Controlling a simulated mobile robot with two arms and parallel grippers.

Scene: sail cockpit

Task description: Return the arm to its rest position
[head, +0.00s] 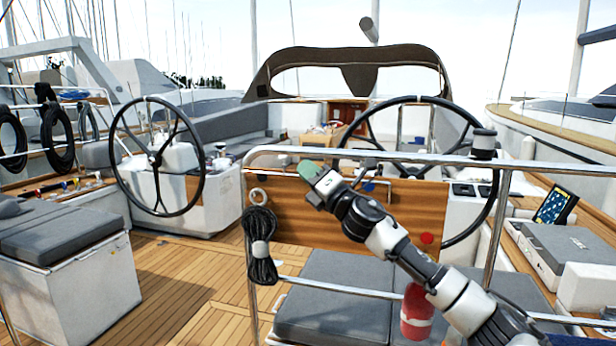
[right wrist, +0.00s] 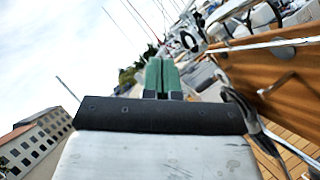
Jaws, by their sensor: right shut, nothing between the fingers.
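My right gripper (head: 309,170) is at the upper end of my right arm, which comes in from the lower right of the head view. Its green fingers are together and hold nothing. In the right wrist view the green fingers (right wrist: 162,74) stand side by side with no object between them. In the head view the gripper shows in front of the wooden panel, near the steel rail (head: 400,157). I cannot tell whether it touches the rail. My left gripper is not in view.
A coiled black rope (head: 261,246) hangs from the rail left of my arm. Steering wheels stand at left (head: 117,158) and behind the rail (head: 491,207). The teak deck (head: 180,285) at left is clear.

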